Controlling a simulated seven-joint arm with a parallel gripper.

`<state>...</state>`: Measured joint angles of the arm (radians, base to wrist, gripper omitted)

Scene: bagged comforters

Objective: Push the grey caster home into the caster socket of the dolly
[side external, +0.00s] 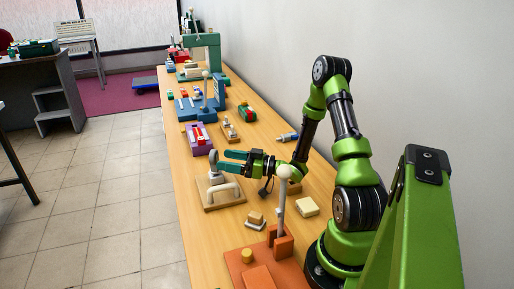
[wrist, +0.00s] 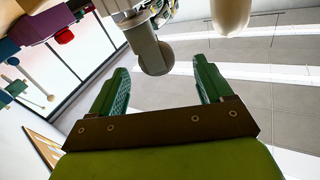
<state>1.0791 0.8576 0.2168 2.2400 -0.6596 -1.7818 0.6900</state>
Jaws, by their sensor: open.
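The dolly (side external: 228,201) is a wooden board with a white arched handle, lying on the bench. The grey caster (side external: 213,160) stands upright at the dolly's far left part. In the wrist view the caster (wrist: 152,55) shows as a grey stem with a rounded end, just beyond my fingertips and roughly between them. My gripper (side external: 222,161) is open, level above the board, its teal fingers pointing left at the caster. In the wrist view my gripper (wrist: 160,73) holds nothing. The socket is hidden, so I cannot tell how deep the caster sits.
A pale post with a round top (side external: 284,190) rises from an orange fixture (side external: 262,262) in front. A cream block (side external: 307,207) lies to the right. A purple fixture (side external: 199,141) and a blue fixture (side external: 206,112) stand farther along the bench. Bare wood lies left of the orange fixture.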

